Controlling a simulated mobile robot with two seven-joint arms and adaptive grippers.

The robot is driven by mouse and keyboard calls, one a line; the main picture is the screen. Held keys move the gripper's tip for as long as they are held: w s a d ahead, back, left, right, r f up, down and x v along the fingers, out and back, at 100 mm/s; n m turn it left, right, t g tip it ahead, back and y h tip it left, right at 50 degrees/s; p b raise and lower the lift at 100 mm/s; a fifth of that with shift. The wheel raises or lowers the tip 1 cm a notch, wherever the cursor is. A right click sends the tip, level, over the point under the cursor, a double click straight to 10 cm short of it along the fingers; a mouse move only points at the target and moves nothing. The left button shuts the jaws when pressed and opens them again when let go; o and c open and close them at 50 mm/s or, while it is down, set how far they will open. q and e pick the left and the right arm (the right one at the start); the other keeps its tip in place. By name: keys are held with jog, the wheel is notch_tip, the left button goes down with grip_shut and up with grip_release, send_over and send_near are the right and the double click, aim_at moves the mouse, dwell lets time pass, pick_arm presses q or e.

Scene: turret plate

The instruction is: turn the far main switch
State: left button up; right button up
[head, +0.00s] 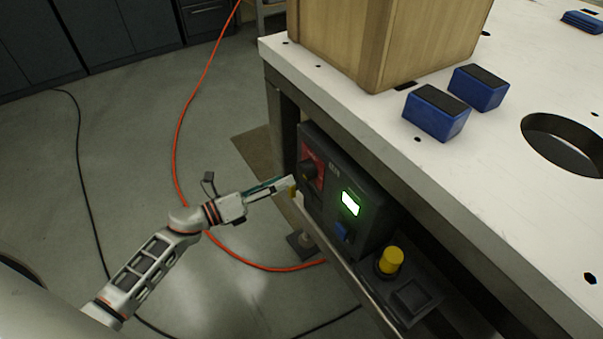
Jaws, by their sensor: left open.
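The far main switch is a dark rotary knob (308,170) on a red plate at the far end of a dark control box (338,185) under the table's edge. My left gripper (291,186) is at the near side of the knob, slightly below it, with its fingers pointing at the box. It is open and holds nothing that I can see. Whether a fingertip touches the knob or the box I cannot tell. My right gripper is not in view.
The box has a lit green display (350,203) and a blue part (341,232). A yellow knob (390,260) sits nearer. A rail runs along the front. A wooden crate (335,40) and blue blocks (436,112) stand on the white table (340,105). An orange cable (178,140) lies on the floor.

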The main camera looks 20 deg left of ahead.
aim_at(301, 173)
pick_arm(q)
jog(key=x, duration=0.6)
jog(key=shift+w+d+r, duration=0.1)
jog(key=shift+d, duration=0.1)
jog(key=c, duration=1.1)
